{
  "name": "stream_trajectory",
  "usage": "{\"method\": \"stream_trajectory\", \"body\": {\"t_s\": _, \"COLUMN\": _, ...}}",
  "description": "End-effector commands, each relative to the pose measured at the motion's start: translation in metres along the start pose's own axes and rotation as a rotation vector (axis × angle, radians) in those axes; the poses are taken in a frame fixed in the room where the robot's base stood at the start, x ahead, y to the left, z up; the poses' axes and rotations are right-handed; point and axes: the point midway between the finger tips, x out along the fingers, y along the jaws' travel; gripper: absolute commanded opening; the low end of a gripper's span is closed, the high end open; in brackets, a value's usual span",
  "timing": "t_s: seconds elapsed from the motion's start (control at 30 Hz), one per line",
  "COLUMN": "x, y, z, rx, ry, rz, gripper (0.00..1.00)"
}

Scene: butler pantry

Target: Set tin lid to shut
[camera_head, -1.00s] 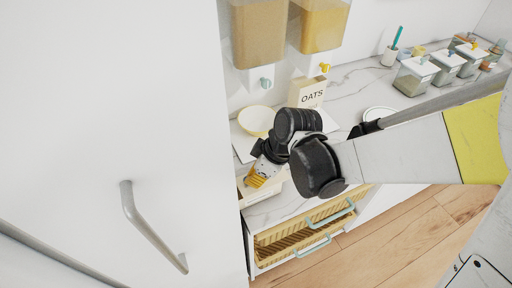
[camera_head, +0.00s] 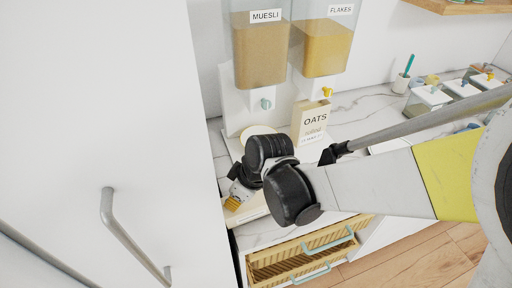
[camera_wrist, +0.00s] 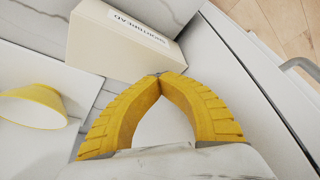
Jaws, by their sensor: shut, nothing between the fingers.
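A cream box-shaped tin with a label that seems to read "shortbread" (camera_wrist: 120,42) lies just beyond my fingertips in the wrist view. In the head view a cream part of it (camera_head: 256,212) shows beside my gripper, mostly hidden by the arm. I cannot make out the lid apart from the body, or how far open it is. My gripper (camera_wrist: 159,75) has its yellow fingers arched together with the tips meeting, and nothing is between them. Its tips are close to the tin's near edge; I cannot tell if they touch. It also shows in the head view (camera_head: 231,204), low over the counter.
A yellow bowl (camera_wrist: 34,108) stands left of the tin on a white board. An oats box (camera_head: 313,122) and cereal dispensers (camera_head: 260,55) stand behind my arm. A slatted drawer (camera_head: 300,258) with blue handles is below. A tall white door (camera_head: 90,120) with a bar handle is close on the left.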

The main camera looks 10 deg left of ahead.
Motion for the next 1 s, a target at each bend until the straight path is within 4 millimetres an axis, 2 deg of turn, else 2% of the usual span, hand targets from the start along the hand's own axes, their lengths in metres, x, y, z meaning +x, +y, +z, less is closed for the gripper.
{"method": "stream_trajectory", "body": {"t_s": 0.03, "x": 0.001, "y": -0.001, "z": 0.0, "rx": -0.001, "ry": 0.0, "rz": -0.001, "gripper": 0.0}}
{"method": "stream_trajectory", "body": {"t_s": 0.07, "x": 0.001, "y": -0.001, "z": 0.0, "rx": -0.001, "ry": 0.0, "rz": -0.001, "gripper": 0.04}}
{"method": "stream_trajectory", "body": {"t_s": 0.1, "x": 0.001, "y": -0.001, "z": 0.0, "rx": -0.001, "ry": 0.0, "rz": -0.001, "gripper": 0.17}}
{"method": "stream_trajectory", "body": {"t_s": 0.2, "x": 0.001, "y": -0.001, "z": 0.0, "rx": -0.001, "ry": 0.0, "rz": -0.001, "gripper": 0.44}}
{"method": "stream_trajectory", "body": {"t_s": 0.73, "x": -0.003, "y": -0.001, "z": -0.001, "rx": -0.001, "ry": 0.002, "rz": -0.004, "gripper": 0.44}}
{"method": "stream_trajectory", "body": {"t_s": 0.87, "x": -0.016, "y": -0.001, "z": 0.0, "rx": 0.0, "ry": 0.002, "rz": -0.003, "gripper": 0.44}}
{"method": "stream_trajectory", "body": {"t_s": 1.0, "x": -0.039, "y": 0.0, "z": 0.0, "rx": 0.001, "ry": 0.002, "rz": -0.002, "gripper": 0.44}}
